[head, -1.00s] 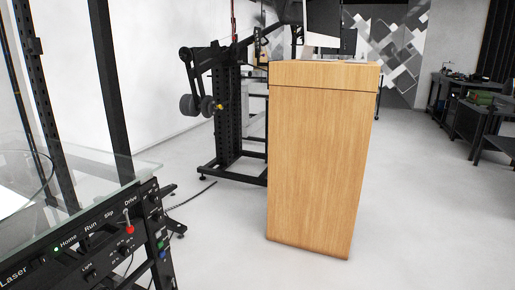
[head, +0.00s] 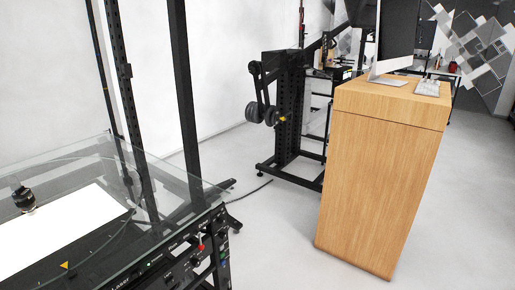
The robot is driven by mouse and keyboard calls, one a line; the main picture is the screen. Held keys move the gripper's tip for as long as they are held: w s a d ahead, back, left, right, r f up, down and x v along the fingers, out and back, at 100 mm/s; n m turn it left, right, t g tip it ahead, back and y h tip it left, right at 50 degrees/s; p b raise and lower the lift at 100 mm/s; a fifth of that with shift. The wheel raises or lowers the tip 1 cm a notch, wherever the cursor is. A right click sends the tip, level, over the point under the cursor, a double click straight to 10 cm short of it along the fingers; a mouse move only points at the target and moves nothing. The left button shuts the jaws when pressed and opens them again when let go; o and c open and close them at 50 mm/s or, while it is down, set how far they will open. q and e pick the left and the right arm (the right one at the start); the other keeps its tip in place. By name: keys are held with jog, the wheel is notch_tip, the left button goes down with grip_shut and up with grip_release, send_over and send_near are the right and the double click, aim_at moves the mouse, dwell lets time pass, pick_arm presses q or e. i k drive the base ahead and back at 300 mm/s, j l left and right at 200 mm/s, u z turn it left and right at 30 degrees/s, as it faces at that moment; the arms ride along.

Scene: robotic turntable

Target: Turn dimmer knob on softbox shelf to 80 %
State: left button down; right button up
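I cannot make out a dimmer knob or a shelf marked as the softbox shelf. A black control panel (head: 190,262) with small knobs, white lettering and a red-tipped lever (head: 201,242) shows at the lower middle left, under the edge of a glass-topped turntable (head: 150,222). Its lettering is too small to read fully at this angle. Neither of my grippers is in the head view.
A wooden cabinet (head: 375,190) with a monitor (head: 392,66) and keyboard (head: 427,88) stands on the right. Black upright posts (head: 184,95) rise by the turntable. Pale floor (head: 270,235) lies open between turntable and cabinet.

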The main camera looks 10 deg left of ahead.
aim_at(196, 262)
jog(key=u, duration=1.8)
jog(key=l+z, duration=0.1)
jog(key=z, duration=0.35)
jog(key=i+z, duration=0.15)
jog(key=z, duration=0.3)
jog(key=i+l+z, duration=0.1)
jog(key=z, duration=0.35)
jog(key=i+z, duration=0.1)
jog(key=z, duration=0.35)
